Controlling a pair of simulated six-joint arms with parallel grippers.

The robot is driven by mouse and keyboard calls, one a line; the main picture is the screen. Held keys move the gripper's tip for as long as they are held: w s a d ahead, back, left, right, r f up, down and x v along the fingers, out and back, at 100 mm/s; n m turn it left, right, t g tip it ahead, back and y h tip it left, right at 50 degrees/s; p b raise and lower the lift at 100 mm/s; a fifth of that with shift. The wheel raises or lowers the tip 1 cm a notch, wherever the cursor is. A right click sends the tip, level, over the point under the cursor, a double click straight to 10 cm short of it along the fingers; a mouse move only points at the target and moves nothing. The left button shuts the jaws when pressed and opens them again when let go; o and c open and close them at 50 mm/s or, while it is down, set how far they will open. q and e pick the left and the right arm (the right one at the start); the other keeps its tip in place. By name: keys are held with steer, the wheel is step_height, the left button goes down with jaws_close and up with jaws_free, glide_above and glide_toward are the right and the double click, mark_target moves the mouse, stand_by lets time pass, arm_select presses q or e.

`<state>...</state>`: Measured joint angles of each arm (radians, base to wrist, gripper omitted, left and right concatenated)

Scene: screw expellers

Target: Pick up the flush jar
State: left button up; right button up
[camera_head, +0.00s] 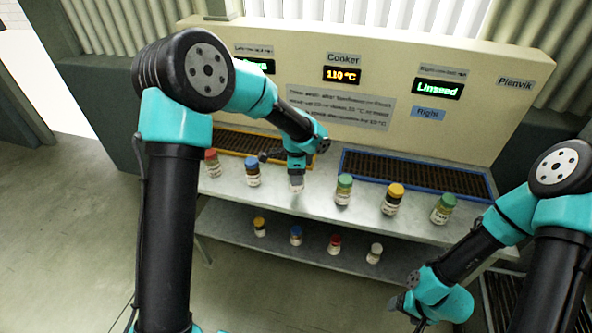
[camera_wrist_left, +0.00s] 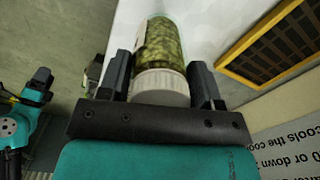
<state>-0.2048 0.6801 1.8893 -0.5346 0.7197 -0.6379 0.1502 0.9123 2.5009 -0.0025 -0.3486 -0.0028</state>
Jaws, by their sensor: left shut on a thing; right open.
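My left gripper (camera_head: 296,176) is over the upper shelf, shut on a white-lidded jar (camera_head: 297,186). In the left wrist view the two fingers of the gripper (camera_wrist_left: 162,78) stand on either side of this jar (camera_wrist_left: 162,86), near its white cap. Green, seed-like contents show through its clear side. Its label is mostly turned away, so I cannot read whether it is the flush jar. I cannot tell whether its base touches the shelf. My right gripper (camera_head: 408,304) is open and empty at the lower right, away from the jars.
On the upper shelf stand red-lidded (camera_head: 212,164), blue-lidded (camera_head: 252,172), green-lidded (camera_head: 344,189), yellow-lidded (camera_head: 393,199) and another green-lidded jar (camera_head: 443,209). Several small jars stand on the lower shelf (camera_head: 315,254). Orange-framed (camera_head: 240,143) and blue-framed grates (camera_head: 420,177) lie behind.

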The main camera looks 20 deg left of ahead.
arm_select(q)
steer(key=s+d+r, duration=0.1)
steer(key=s+d, duration=0.2)
steer(key=s, duration=1)
steer(key=shift+d+r, duration=0.15)
steer(key=shift+d, duration=0.2)
steer(key=shift+w, duration=0.1)
